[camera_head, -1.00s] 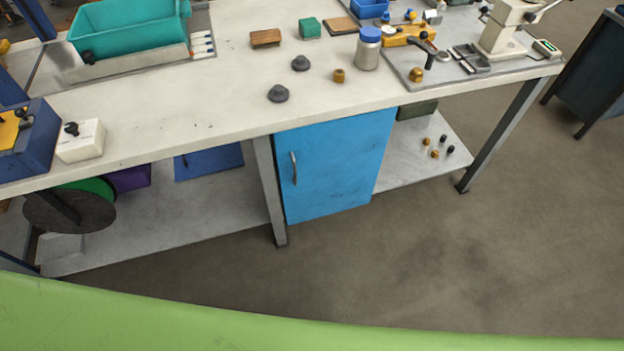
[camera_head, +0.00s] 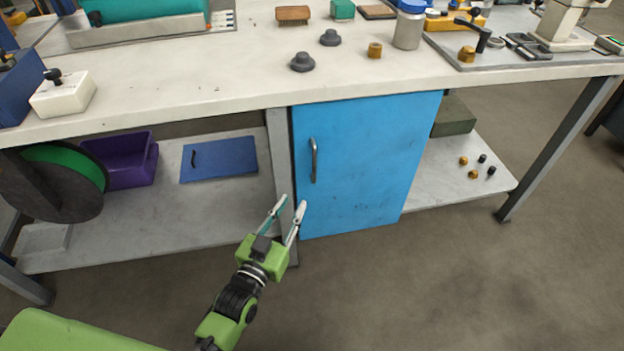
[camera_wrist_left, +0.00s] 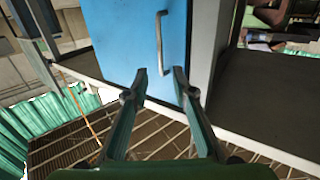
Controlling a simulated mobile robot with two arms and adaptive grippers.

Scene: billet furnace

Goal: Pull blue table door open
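The blue table door (camera_head: 365,165) is shut under the white workbench. Its metal handle (camera_head: 314,160) stands upright near the door's left edge. My left gripper (camera_head: 288,206) is open and empty, in front of and below the handle, by the door's lower left corner. In the left wrist view the door (camera_wrist_left: 125,40) fills the upper middle and the handle (camera_wrist_left: 160,42) shows beyond the open fingers (camera_wrist_left: 160,75), apart from them. My right gripper is in neither view.
A grey table leg (camera_head: 283,165) stands just left of the door. The lower shelf (camera_head: 150,215) holds a purple bin (camera_head: 128,165), a blue panel (camera_head: 218,160) and a reel (camera_head: 50,185). The worktop (camera_head: 200,85) carries several small items. The floor (camera_head: 420,270) before the door is clear.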

